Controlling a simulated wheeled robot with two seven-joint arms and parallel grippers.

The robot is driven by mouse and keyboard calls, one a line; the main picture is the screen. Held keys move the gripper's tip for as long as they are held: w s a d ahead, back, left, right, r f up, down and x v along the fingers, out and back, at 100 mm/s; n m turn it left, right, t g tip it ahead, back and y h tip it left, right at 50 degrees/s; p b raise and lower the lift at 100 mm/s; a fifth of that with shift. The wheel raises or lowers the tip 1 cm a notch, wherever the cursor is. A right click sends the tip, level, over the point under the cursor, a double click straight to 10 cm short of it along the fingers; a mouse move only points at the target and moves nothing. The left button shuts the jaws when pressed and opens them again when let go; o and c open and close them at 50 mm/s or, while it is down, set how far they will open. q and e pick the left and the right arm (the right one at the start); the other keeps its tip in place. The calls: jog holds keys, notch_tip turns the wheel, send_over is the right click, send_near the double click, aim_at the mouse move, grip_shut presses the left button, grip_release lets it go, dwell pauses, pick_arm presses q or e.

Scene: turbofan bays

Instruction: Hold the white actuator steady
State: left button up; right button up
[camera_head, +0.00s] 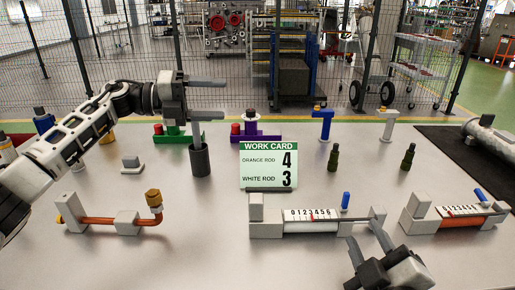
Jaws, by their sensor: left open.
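The white actuator (310,227) lies in a grey cradle at the front centre, with a 0 to 6 number scale and a red mark near its middle. A rod (362,219) reaches from it to a grey block at its right end. My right gripper (362,233) is at the front, near that right end, its two fingers apart with nothing visible between them; I cannot tell whether they touch the actuator. My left gripper (207,99) is open and empty, raised over the back left of the table. The work card (268,166) reads orange rod 4, white rod 3.
A similar orange actuator (466,222) stands at the right. An orange bent pipe (100,221) sits in grey blocks at the left. A dark cup (200,160) stands below my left gripper. Blue-topped pegs and small dark bottles (333,158) stand behind.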

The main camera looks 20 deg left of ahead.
pick_arm(q)
jog(key=s+d+f+m+g+y, duration=0.1)
jog(key=s+d+m+g, duration=0.15)
jog(key=d+m, duration=0.2)
jog(key=s+d+f+m+g+y, duration=0.1)
jog(key=s+d+m+g+y, duration=0.15)
jog(key=d, duration=0.25)
pick_arm(e)
jog(key=shift+d, duration=0.1)
pick_arm(q)
jog(key=m+g+y, duration=0.2)
jog(key=m+y, duration=0.7)
jog(key=y, duration=0.3)
send_over(258, 216)
jog(key=w, duration=0.2)
notch_tip(258, 216, down, 2)
jog(key=f, duration=1.6)
jog(key=shift+s+a+f, duration=0.15)
jog(key=shift+s+a, duration=0.05)
